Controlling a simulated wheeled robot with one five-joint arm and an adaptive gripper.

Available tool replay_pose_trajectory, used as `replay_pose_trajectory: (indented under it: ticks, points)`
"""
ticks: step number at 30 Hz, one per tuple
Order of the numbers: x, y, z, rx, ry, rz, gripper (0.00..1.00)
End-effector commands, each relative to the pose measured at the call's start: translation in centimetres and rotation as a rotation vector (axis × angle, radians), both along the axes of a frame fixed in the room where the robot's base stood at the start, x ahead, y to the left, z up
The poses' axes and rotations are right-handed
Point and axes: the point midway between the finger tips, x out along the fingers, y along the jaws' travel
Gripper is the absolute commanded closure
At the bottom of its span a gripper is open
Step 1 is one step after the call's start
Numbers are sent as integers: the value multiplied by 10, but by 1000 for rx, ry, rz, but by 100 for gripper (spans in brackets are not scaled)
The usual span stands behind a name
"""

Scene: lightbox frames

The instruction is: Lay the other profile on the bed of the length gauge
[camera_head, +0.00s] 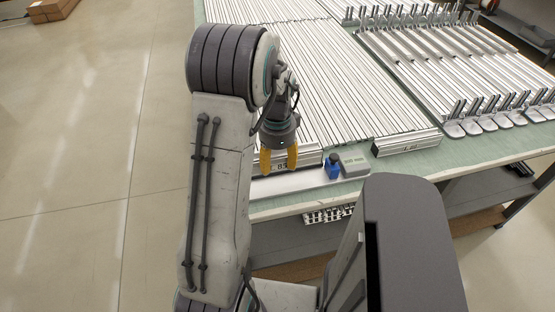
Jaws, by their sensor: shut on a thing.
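My gripper (279,160) points down over the front edge of the table, its yellow fingers a little apart. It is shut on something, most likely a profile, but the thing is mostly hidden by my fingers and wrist. Many long, silvery profiles (340,85) lie side by side on the table behind it. A pale, low strip, which looks like the bed of the length gauge (300,183), runs along the front edge below my fingers. A blue block (332,170) and a grey box (354,165) stand at its right end. I cannot tell whether my fingers touch the bed.
At right, a rack (450,75) of profiles has upright pegs and rounded feet. The green table top (460,155) shows bare along the front right. Open floor (80,160) lies left.

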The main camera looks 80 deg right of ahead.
Motion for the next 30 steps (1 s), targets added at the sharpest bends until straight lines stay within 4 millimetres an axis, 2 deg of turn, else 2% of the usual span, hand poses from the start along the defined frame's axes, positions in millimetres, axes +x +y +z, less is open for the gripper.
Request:
replay_pose_trajectory:
  ticks: [18, 30]
  points:
    - [0, 0, -55, 0, 0, 0, 82]
    - [0, 0, -71, 0, 0, 0, 82]
